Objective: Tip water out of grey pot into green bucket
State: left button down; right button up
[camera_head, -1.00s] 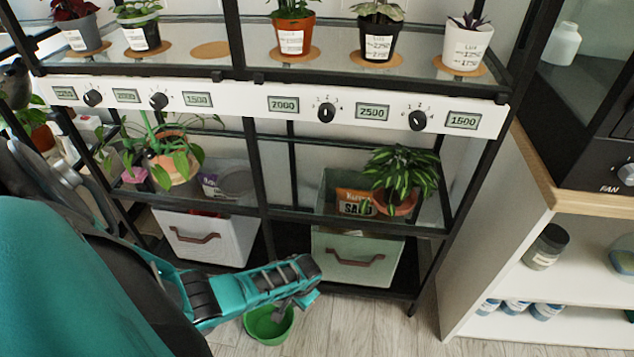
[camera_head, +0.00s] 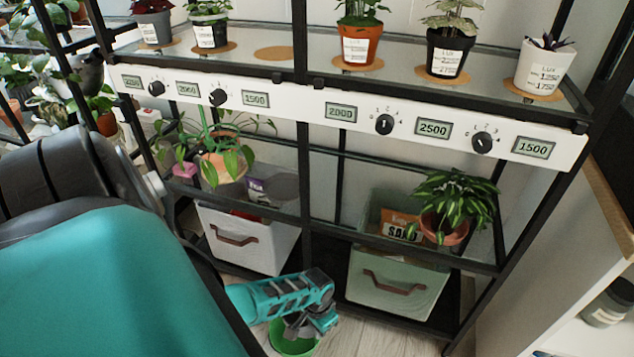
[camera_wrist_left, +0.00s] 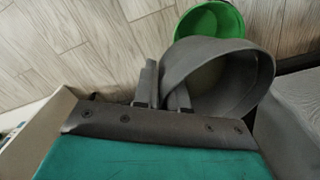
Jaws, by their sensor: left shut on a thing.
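My left gripper (camera_wrist_left: 165,90) is shut on the wall of the grey pot (camera_wrist_left: 238,62) in the left wrist view. The pot looks tilted, with its hollow inside partly showing; I cannot see water in it. The green bucket (camera_wrist_left: 228,14) stands on the floor just beyond the pot, partly hidden behind it. In the head view the bucket (camera_head: 290,347) is at the bottom edge, and my left gripper (camera_head: 312,326) is above it, overlapping its rim. The pot is hard to make out there. My right gripper is not in view.
A black-framed plant shelf stands close behind, with a white bin (camera_head: 265,238) and a pale green bin (camera_head: 390,295) low down. A bare cork coaster (camera_head: 276,53) lies among potted plants on top. A white cabinet (camera_head: 545,275) is at right. Wooden floor (camera_head: 375,335) is open beside the bucket.

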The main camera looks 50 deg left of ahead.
pick_arm(q)
jog(key=shift+r+h+b, duration=0.3)
jog(key=shift+r+h, duration=0.2)
jog(key=shift+h, duration=0.3)
jog(key=r+h, duration=0.2)
jog(key=a+r+h+b, duration=0.1)
jog(key=r+h, duration=0.1)
jog(key=shift+w+a+r+h, duration=0.1)
jog(key=shift+w+a+h, duration=0.1)
jog(key=shift+h, duration=0.1)
jog(key=shift+s+a+r+h, duration=0.1)
jog(key=shift+a+r+h, duration=0.4)
jog(key=shift+r+h, duration=0.3)
jog(key=shift+a+r+h, duration=0.5)
jog(key=shift+r+h, duration=0.15)
jog(key=shift+h, duration=0.25)
dwell(0.5)
